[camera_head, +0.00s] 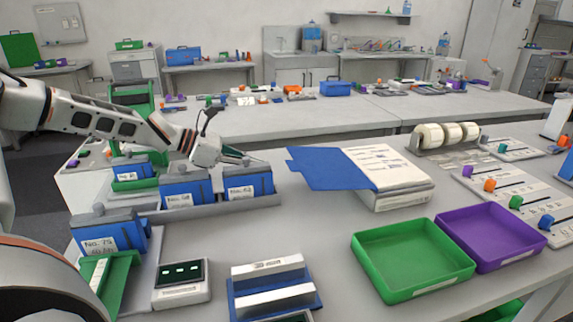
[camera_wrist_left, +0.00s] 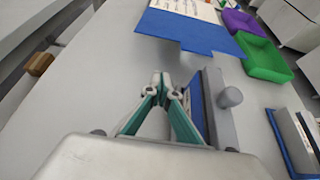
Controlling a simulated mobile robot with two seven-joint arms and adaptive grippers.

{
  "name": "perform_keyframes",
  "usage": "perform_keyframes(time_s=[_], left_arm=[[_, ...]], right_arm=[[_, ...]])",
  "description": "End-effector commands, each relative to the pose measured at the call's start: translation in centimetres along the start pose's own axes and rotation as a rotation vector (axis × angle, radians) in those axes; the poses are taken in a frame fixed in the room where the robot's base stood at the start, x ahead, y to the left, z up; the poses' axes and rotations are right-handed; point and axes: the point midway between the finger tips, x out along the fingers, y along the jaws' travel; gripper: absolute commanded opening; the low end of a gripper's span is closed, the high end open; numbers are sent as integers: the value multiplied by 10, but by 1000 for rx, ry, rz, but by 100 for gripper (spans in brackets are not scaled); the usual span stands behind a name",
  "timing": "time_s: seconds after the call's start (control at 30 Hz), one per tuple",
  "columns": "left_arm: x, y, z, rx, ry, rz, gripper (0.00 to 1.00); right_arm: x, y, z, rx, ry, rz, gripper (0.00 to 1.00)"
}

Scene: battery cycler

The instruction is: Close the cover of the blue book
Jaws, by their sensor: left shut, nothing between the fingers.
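The blue book lies open on the table, its blue cover (camera_head: 328,169) spread flat to the left and its white printed pages (camera_head: 376,166) facing up on a thick block. In the left wrist view the blue cover (camera_wrist_left: 190,32) lies ahead of the fingers, with part of the pages at the top edge. My left gripper (camera_head: 258,161) is shut and empty, left of the cover's edge and apart from it, above the back of the blue battery boxes. It also shows in the left wrist view (camera_wrist_left: 160,82). My right gripper is not in view.
Blue numbered boxes (camera_head: 247,187) stand in a grey rack just below my left gripper. A green tray (camera_head: 412,297) and a purple tray (camera_head: 535,243) lie in front of the book. A tape roll holder (camera_head: 425,140) stands behind it at right. Bare table lies between rack and book.

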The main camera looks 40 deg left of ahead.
Motion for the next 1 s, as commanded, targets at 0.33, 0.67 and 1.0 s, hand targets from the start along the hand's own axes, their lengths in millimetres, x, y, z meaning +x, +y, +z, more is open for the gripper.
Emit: perform_keyframes(time_s=[0.33,0.67,1.0], left_arm=[[73,0,-6,-3,9,-4,0],[64,0,38,5,-4,2,0],[64,0,38,1,0,1,0]], right_arm=[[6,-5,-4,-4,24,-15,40],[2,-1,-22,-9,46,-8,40],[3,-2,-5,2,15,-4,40]])
